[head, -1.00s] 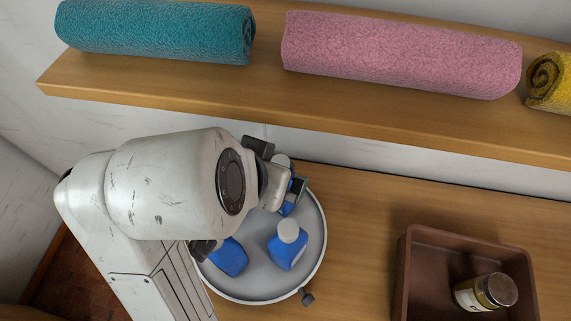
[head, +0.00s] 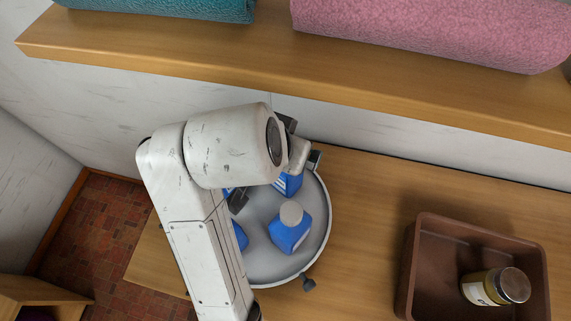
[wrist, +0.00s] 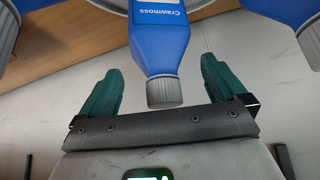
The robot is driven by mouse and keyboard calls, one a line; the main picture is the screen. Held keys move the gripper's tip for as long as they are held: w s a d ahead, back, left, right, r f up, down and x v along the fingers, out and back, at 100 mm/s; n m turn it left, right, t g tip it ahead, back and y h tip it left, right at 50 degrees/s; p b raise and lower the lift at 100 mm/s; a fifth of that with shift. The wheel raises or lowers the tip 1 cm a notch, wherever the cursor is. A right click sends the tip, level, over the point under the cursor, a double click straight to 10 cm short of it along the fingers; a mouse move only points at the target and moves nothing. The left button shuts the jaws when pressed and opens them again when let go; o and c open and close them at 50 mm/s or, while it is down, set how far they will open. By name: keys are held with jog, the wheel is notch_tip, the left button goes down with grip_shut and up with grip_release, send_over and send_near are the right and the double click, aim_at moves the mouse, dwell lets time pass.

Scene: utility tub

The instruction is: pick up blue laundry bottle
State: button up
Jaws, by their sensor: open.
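Several blue bottles with grey caps stand in a round grey tub (head: 322,220). One bottle (head: 290,236) stands in front in the head view. Another bottle (head: 289,184) is at the back beside my gripper (head: 276,180), partly hidden by it. A third bottle (head: 241,237) is mostly hidden behind my arm. In the wrist view, my gripper (wrist: 162,72) is open, with green fingers apart. A labelled blue bottle (wrist: 160,35) lies between the fingers, its cap towards the palm, with gaps on both sides. Other bottles show at the left (wrist: 30,40) and right (wrist: 285,12).
A brown bin (head: 410,270) holding a jar (head: 495,287) stands on the wooden counter (head: 365,200) to the right. A wooden shelf (head: 330,65) with a teal towel (head: 165,6) and a pink towel (head: 430,28) runs above. Counter between tub and bin is clear.

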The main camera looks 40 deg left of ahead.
jog(key=shift+x, duration=0.95)
jog(key=c, duration=1.8)
